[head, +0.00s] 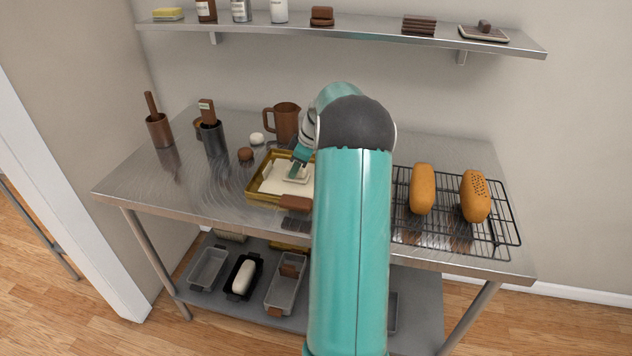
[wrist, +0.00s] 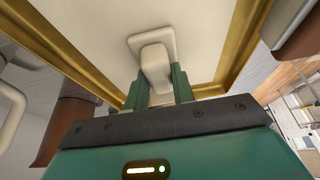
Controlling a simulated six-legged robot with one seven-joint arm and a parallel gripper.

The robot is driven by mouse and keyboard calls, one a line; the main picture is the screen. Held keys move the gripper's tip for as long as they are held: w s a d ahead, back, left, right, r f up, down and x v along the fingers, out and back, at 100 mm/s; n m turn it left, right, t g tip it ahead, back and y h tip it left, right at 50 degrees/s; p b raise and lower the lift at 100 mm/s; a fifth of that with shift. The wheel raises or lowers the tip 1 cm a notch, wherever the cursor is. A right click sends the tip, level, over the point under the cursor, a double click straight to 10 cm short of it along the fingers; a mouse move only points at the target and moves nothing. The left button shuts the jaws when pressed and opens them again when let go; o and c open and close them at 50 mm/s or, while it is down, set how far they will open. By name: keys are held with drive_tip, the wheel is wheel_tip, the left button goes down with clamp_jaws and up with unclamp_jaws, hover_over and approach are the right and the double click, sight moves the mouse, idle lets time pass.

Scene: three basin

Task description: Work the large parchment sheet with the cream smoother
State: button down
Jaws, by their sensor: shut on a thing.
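The large parchment sheet (head: 272,184) lies inside a gold-coloured tray (head: 252,191) on the metal table. It fills most of the wrist view as a pale flat surface (wrist: 90,30), with the tray's gold rim (wrist: 65,62) around it. The cream smoother (wrist: 152,50) has a square plate and a raised handle. My gripper (wrist: 160,88) is shut on that handle. In the head view the smoother (head: 296,179) sits over the sheet, under my gripper (head: 298,170). I cannot tell whether its plate touches the sheet. My arm hides the tray's right part.
A brown pitcher (head: 286,123) stands behind the tray, with a white egg-like ball (head: 256,139) and a brown ball (head: 245,154) to its left. A dark canister (head: 214,142) stands further left. A wire rack (head: 447,222) with two loaves is at right. The front left tabletop is clear.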

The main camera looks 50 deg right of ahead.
drive_tip(key=shift+w+a, duration=0.25)
drive_tip(key=shift+w, duration=0.4)
drive_tip(key=shift+r, duration=1)
drive_tip(key=shift+r, duration=2.05)
